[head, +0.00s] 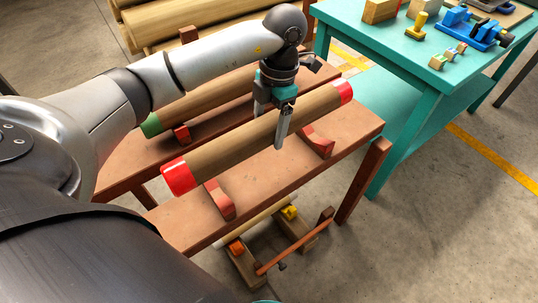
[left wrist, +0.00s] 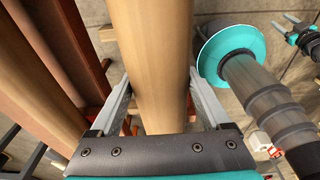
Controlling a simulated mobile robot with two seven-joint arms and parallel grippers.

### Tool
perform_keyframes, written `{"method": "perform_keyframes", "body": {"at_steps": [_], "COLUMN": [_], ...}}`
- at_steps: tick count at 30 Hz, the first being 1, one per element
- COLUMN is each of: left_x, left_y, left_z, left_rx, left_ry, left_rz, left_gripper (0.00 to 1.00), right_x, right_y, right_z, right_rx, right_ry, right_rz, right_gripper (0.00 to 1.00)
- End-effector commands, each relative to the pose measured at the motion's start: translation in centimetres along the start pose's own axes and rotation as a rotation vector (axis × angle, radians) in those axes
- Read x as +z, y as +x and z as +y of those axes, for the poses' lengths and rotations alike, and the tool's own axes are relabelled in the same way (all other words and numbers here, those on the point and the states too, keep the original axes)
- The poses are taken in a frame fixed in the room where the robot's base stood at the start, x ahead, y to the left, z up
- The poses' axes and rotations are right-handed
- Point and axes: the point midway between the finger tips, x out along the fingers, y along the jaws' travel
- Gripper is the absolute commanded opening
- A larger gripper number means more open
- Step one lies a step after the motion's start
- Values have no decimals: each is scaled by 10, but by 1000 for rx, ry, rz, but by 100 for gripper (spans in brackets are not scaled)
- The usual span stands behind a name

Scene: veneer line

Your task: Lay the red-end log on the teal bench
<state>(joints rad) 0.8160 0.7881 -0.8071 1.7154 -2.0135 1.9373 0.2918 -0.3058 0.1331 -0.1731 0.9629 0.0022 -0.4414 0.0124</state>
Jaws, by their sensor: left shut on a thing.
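The red-end log (head: 235,142) is a long pale-brown log with a red band at each end. It lies slantwise over two red cradles, (head: 220,200) and (head: 318,142), on the brown rack. I cannot tell whether it touches them. My left gripper (head: 282,125) is shut on the log, right of its middle. In the left wrist view the log (left wrist: 160,60) runs between the two fingers (left wrist: 160,100). The teal bench (head: 400,48) stands at the upper right, apart from the log. What looks like my right gripper shows small at the upper right of the left wrist view, its jaws unclear.
A green-end log (head: 200,104) lies on the rack behind. Blocks (head: 380,10) and a blue vise (head: 470,28) occupy the bench's far side; its near left top is clear. A low wooden stand (head: 290,235) is on the floor. Larger logs (head: 170,20) lie at the back.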

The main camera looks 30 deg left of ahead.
Motion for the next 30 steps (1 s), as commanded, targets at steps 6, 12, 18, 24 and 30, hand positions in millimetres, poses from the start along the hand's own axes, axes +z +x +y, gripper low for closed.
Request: {"method": "perform_keyframes", "body": {"at_steps": [6, 12, 18, 24, 30], "left_x": [6, 8, 10, 13, 14], "left_y": [36, 52, 61, 82, 89], "left_z": [-1, 0, 0, 0, 0], "left_rx": [-2, -1, 0, -2, 0], "left_ry": [1, 1, 1, 0, 1], "left_rz": [0, -1, -2, -1, -3], "left_gripper": [0, 0, 0, 0, 0], "right_x": [-22, -32, -38, -49, -53], "right_y": [-5, -11, -14, -22, -27], "right_z": [-9, -13, -15, -20, -22], "right_rx": [-11, -16, -19, -26, -28], "right_ry": [3, 5, 6, 8, 9], "right_rz": [7, 7, 9, 11, 10], "right_gripper": [50, 50, 50, 50, 50]}}
